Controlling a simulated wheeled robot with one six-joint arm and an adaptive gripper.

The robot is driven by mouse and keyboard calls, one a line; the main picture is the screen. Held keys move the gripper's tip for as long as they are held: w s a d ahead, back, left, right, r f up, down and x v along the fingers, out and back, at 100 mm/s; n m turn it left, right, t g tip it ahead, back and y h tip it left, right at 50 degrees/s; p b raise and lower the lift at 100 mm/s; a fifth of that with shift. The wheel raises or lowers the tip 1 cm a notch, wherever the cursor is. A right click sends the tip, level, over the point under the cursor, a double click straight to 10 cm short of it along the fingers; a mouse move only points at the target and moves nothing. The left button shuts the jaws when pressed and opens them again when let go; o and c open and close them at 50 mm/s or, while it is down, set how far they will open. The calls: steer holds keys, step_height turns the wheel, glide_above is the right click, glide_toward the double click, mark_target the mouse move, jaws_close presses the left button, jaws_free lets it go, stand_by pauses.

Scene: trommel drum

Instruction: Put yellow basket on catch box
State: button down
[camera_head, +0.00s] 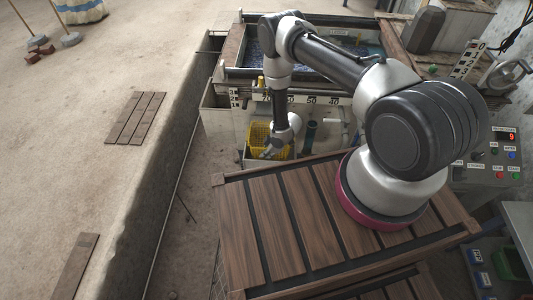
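The yellow basket (259,131) is a mesh basket below the front of the water tank, near the middle of the picture. My gripper (268,154) points down at the basket's front side, and my arm hides part of the basket. The fingers are small and dark here, so I cannot tell whether they are open, shut or touching the basket. A pale box edge (246,160) shows just under and in front of the basket; it may be the catch box. I cannot tell whether the basket rests on it.
A long tank (240,72) with blue contents stands behind, with a numbered scale strip on its front. A control panel (497,155) is at the right. A slatted wooden deck (265,225) lies in front. A concrete wall edge (165,165) runs along the left.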

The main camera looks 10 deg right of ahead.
steer(key=shift+f, duration=0.5)
steer(key=c, duration=1.6)
jaws_free()
steer(key=shift+o, duration=0.2)
steer(key=shift+s, duration=0.1)
steer(key=w+a+v, duration=0.1)
steer(key=v, duration=0.9)
steer(key=w+a+r+v, duration=0.1)
steer(key=a+v, duration=0.1)
steer(key=v, duration=0.9)
steer(key=shift+w+r, duration=0.2)
steer(key=shift+r, duration=0.25)
